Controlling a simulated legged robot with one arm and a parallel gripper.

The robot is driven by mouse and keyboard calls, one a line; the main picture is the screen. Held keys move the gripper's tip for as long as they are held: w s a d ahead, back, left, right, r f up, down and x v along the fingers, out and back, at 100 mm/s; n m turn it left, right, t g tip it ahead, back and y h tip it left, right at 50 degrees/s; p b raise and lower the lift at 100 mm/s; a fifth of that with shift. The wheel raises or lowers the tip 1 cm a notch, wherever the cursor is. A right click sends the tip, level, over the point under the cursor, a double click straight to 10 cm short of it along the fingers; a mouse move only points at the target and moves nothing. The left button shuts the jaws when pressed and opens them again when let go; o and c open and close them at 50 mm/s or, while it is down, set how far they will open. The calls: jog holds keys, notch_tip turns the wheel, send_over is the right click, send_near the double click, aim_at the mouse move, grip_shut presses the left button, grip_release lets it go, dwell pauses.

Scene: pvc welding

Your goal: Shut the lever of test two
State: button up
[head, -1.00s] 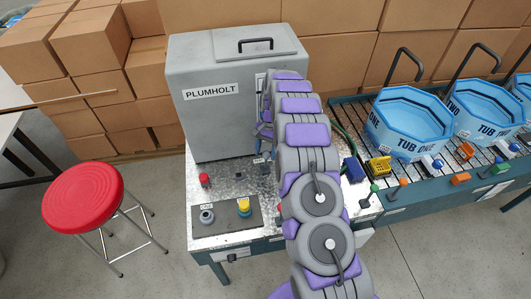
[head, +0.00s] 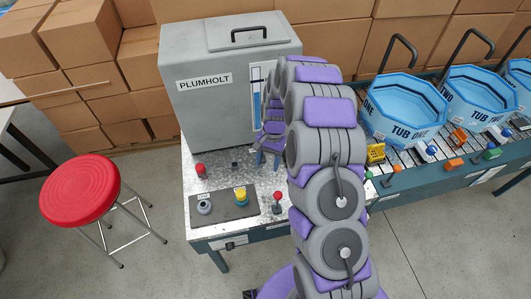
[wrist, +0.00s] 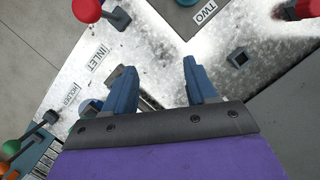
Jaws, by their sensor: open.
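On the bench, the dark plate (head: 222,208) carries a grey fitting (head: 204,207) and a yellow fitting (head: 241,197). A red-knobbed lever (head: 277,197) stands just right of the plate. In the wrist view a red-knobbed lever (wrist: 87,10) is at the upper left, its stem leaning to the right. The "TWO" label (wrist: 203,14) is at the top on the dark plate; which lever belongs to test two is not certain. My gripper (wrist: 161,86) is open and empty over the bench, its fingers apart, below these in the wrist view. In the head view it is small and partly hidden by my arm.
A second red knob (head: 200,170) stands left of the gripper, near the grey PLUMHOLT tank (head: 195,105). "INLET" (wrist: 98,58) and "HOLDER" (wrist: 66,97) labels lie left of my fingers. Blue tubs (head: 404,110) and small levers line the conveyor. A red stool (head: 80,188) stands left.

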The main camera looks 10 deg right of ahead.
jog(key=shift+s+r, duration=0.15)
jog(key=shift+s, duration=1.05)
jog(key=shift+s+r, duration=0.1)
jog(key=shift+s, duration=1.1)
jog(key=shift+c, duration=0.3)
